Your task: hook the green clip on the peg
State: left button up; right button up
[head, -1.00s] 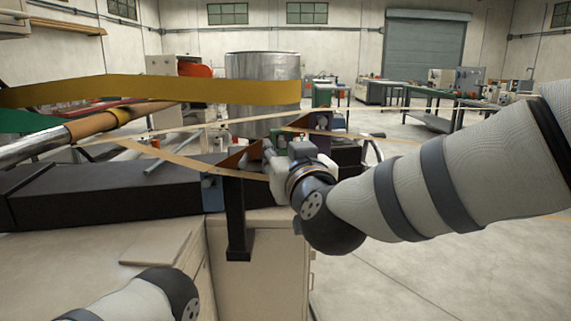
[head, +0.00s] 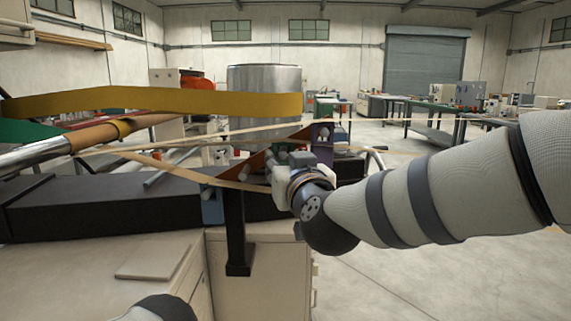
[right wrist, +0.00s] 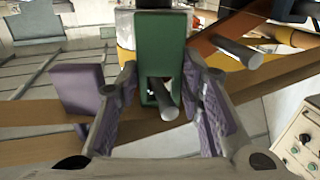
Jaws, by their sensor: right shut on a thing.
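The green clip (right wrist: 160,45) is an upright plate with a slot, between the fingers of my right gripper (right wrist: 161,85) in the right wrist view. My right gripper is shut on it. A grey round peg (right wrist: 168,112) shows at the clip's slot, its end towards the camera. I cannot tell whether it passes fully through. A second grey peg (right wrist: 238,50) stands out to the right, apart from the clip. In the head view my right gripper (head: 277,165) is beside the orange-brown bracket, and the clip is hard to make out. My left gripper is out of view.
A purple block (right wrist: 80,90) is left of the fingers in the right wrist view. Tan bands (head: 190,175) cross near the gripper. A black post (head: 237,235) stands in front, and a yellow band (head: 150,101) spans the left. A silver drum (head: 264,90) is behind.

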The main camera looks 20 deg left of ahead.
jog(key=o, duration=1.2)
jog(key=shift+o, duration=0.2)
jog(key=shift+s, duration=0.1)
